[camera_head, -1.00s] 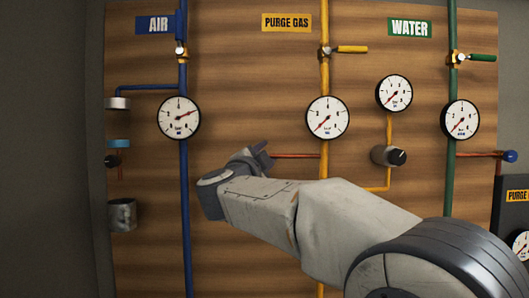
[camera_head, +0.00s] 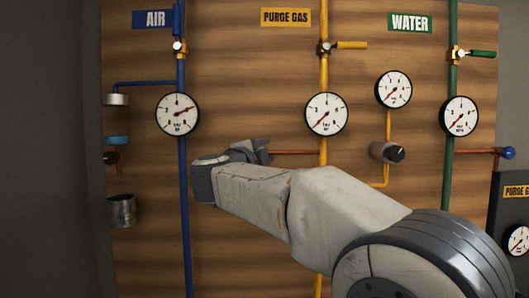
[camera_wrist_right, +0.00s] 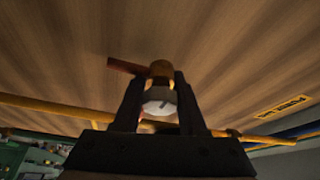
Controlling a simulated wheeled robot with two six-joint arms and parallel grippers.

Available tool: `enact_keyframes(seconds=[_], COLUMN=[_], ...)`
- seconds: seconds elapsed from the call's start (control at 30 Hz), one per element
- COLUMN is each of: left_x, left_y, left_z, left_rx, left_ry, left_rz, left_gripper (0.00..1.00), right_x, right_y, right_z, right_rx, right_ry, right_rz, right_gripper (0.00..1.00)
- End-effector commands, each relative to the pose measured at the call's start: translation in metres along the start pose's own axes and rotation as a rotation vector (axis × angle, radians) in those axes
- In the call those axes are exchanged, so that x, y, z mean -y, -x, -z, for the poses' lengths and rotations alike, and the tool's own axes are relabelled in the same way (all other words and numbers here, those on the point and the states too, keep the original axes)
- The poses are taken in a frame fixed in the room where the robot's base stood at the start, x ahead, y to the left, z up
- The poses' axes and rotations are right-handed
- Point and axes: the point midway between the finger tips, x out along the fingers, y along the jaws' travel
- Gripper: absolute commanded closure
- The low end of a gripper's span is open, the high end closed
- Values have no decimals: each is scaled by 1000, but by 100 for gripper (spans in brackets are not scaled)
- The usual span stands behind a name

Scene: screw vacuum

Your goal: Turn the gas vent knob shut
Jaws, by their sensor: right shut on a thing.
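In the right wrist view a pale, rounded knob (camera_wrist_right: 160,97) with a brass-coloured body behind it sits between the two dark fingers of my right gripper (camera_wrist_right: 158,82). The fingers are shut on it from both sides. In the head view my right gripper (camera_head: 262,151) is at the left end of a copper pipe (camera_head: 295,152), which branches left from the yellow purge gas pipe (camera_head: 323,172). My own wrist and gripper hide the knob there. How far the knob is turned cannot be told. My left gripper is not in view.
On the wooden panel, the purge gas gauge (camera_head: 326,114) is right of my gripper and the blue air pipe (camera_head: 183,235) is left. A dark-faced knob (camera_head: 387,152) and the green water pipe (camera_head: 450,150) are farther right. A metal cup (camera_head: 121,210) hangs at far left.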

Motion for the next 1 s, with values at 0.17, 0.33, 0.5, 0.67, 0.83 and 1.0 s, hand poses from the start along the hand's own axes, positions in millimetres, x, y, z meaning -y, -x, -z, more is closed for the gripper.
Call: enact_keyframes(seconds=[0.17, 0.33, 0.5, 0.67, 0.83, 1.0], left_x=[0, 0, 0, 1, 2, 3], left_y=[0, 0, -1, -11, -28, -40], left_z=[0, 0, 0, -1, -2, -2], left_rx=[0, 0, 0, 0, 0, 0], left_ry=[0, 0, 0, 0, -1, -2], left_rz=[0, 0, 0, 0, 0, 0], left_gripper=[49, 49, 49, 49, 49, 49], right_x=[-1, -1, -1, -3, -5, -4], right_y=[0, 0, 1, 18, 52, 83], right_z=[0, 0, 0, -2, -2, -1], right_rx=[0, 0, 0, 4, 5, 3], right_ry=[-1, 0, 0, -2, -3, -3], right_rz=[-2, -1, 0, 1, 1, 0], right_gripper=[32, 29, 29, 29, 29, 29])
